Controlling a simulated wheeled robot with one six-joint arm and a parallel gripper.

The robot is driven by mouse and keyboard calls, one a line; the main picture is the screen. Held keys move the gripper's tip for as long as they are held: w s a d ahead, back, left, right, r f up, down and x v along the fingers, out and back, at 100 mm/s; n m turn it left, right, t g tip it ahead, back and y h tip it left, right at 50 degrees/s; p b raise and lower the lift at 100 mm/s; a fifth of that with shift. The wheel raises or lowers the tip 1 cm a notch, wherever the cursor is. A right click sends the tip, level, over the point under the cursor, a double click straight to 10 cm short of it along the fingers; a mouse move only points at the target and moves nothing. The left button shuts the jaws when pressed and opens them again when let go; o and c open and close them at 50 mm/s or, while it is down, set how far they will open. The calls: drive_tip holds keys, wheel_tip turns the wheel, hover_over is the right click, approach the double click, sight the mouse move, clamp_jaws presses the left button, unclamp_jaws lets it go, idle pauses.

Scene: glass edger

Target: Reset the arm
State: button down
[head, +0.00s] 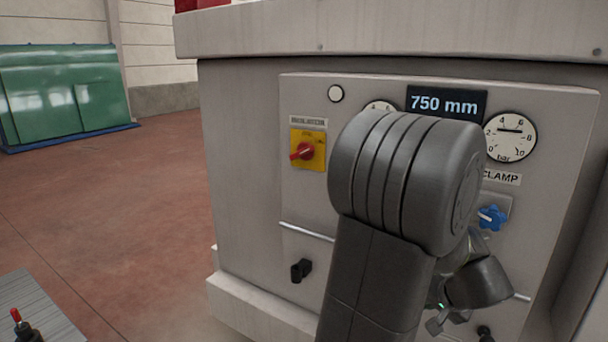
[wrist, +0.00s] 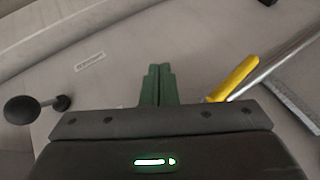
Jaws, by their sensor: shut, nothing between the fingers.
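My gripper (wrist: 160,70) shows in the wrist view with its two green fingers together and nothing between them. The fingers point towards a pale grey surface, and I cannot tell how far off it is. In the head view my arm stands large in front of the machine's control panel (head: 310,195). The end of the arm is low at the right, mostly hidden behind my own arm link, so the fingers cannot be made out there.
The panel carries a red and yellow switch (head: 307,150), a blue knob (head: 491,217) and a 750 mm display (head: 446,102). The wrist view shows a black knob (wrist: 22,109) and a yellow handle (wrist: 236,78) near my gripper. Open floor (head: 150,200) lies left.

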drive_tip(key=shift+n, duration=0.3)
drive_tip(key=s+d+r, duration=0.2)
drive_tip(key=s+r, duration=0.1)
drive_tip(key=shift+s+d+r+b, duration=0.15)
drive_tip(key=shift+d+r+b, duration=0.05)
drive_tip(key=shift+b, duration=0.1)
